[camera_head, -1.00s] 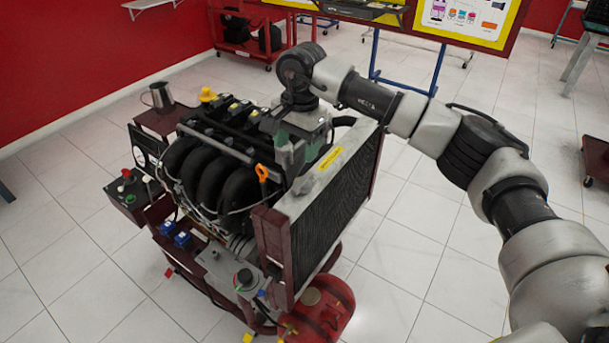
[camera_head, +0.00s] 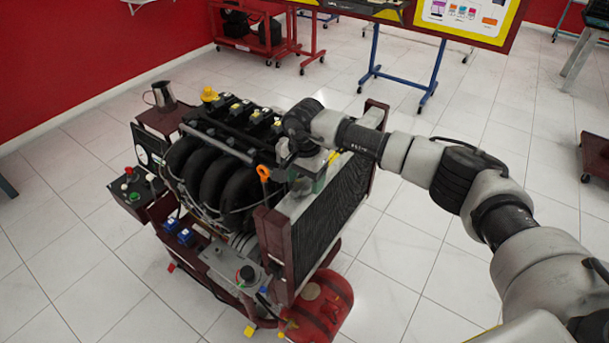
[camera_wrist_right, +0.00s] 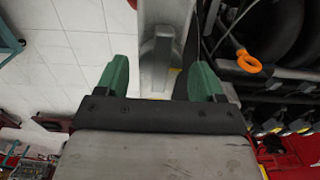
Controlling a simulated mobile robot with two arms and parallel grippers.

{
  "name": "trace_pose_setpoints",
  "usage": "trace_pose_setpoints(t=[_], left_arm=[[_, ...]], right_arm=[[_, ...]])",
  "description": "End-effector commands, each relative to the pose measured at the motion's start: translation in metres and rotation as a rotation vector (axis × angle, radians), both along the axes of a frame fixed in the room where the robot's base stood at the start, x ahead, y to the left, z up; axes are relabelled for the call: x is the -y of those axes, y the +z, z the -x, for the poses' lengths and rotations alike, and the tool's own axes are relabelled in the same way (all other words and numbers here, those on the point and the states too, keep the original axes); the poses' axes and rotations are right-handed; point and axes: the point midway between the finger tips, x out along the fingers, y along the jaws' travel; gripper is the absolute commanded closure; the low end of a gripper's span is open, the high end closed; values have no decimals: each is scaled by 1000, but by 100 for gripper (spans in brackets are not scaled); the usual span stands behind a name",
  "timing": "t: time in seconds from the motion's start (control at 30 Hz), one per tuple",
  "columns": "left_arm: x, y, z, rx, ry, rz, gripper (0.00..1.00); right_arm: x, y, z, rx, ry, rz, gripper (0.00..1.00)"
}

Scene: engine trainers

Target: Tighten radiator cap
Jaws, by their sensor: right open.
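The radiator (camera_head: 325,225) stands upright at the right front of the engine trainer, with a dark finned core and a red-brown frame. My right gripper (camera_head: 307,183) points down over its top, and its hand hides the cap area in the head view. In the right wrist view, the open green fingers (camera_wrist_right: 160,82) stand on either side of the light grey radiator top. A raised grey grip-like piece, apparently the radiator cap (camera_wrist_right: 160,52), lies between and just beyond the fingers. I cannot tell whether they touch it. My left gripper is not in view.
The engine (camera_head: 205,165) with black intake pipes stands left of the radiator. An orange ring handle (camera_head: 263,172) sticks up close to my right gripper. A red tank (camera_head: 320,305) sits below. A metal jug (camera_head: 162,97) stands at the back left.

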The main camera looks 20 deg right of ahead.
Motion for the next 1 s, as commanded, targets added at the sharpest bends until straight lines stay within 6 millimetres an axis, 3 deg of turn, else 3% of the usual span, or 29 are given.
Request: trace_pose_setpoints(t=[0.17,0.47,0.77,1.0], left_arm=[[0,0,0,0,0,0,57],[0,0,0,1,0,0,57],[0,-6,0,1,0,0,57],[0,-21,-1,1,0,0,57]], right_arm=[[0,0,0,0,0,0,32],[0,0,0,1,0,-1,78],[0,-1,0,2,-38,0,78],[1,-2,0,3,-177,-1,78]])
